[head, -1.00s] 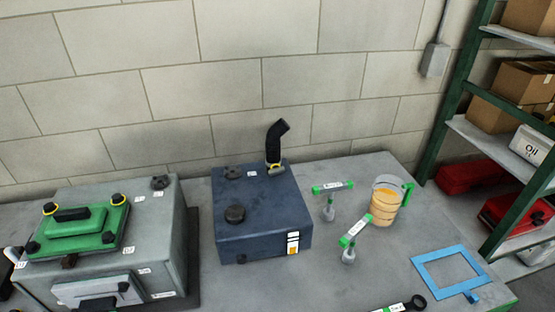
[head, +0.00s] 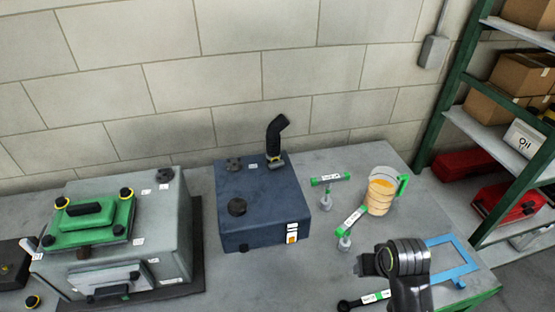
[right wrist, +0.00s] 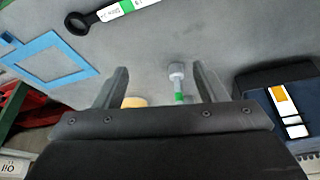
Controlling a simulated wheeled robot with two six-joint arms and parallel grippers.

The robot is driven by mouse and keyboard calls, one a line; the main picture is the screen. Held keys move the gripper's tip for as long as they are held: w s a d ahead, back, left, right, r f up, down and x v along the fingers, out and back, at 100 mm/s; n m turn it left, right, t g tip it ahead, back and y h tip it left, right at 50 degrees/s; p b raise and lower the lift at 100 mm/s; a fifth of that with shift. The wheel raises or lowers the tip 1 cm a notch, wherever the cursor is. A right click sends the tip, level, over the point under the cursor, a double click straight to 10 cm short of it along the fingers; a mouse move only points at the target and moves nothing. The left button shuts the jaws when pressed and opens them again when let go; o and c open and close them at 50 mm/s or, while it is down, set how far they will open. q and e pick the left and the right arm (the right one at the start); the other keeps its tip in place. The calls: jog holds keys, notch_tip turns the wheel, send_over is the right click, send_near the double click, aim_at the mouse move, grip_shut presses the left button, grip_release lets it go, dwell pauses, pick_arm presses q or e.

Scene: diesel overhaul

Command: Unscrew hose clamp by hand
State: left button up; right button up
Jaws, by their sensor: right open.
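A black hose (head: 276,138) rises from the top of the dark blue box (head: 235,185). A hose clamp (head: 274,160) with a yellow mark sits around the hose's base. My right gripper (head: 362,264) is in the head view over the bench's front right, well away from the clamp. In the right wrist view, my right gripper (right wrist: 158,80) is open and empty, with both fingers apart above the bench. The blue box shows at the right edge there (right wrist: 275,90). My left gripper is not in view.
A grey engine block (head: 160,225) with a green cover stands left. Two green-handled tools (head: 331,178) (head: 350,219) and a jug (head: 380,194) stand right of the blue box. A ring-ended tool (head: 360,300) and a blue frame (head: 462,268) lie in front. Shelves stand far right.

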jog(key=shift+n+y, duration=0.3)
jog(key=w+a+r, duration=0.1)
jog(key=w, duration=0.2)
jog(key=w+a+r, duration=0.2)
jog(key=w, duration=0.1)
jog(key=w+a+r, duration=0.2)
jog(key=w, duration=0.1)
jog(key=shift+w+a, duration=0.2)
jog(key=shift+w, duration=0.1)
jog(key=w+a+r+n, duration=0.1)
jog(key=w+a+r, duration=0.6)
jog(key=r, duration=0.4)
jog(key=w+a+r+n, duration=0.1)
jog(key=w+a+r, duration=0.4)
jog(key=a+r, duration=0.45)
jog(key=p, duration=0.1)
send_near(277, 163)
jog(key=x, duration=0.7)
jog(key=shift+w+f, duration=0.2)
jog(key=shift+f, duration=0.5)
jog(key=c, duration=1)
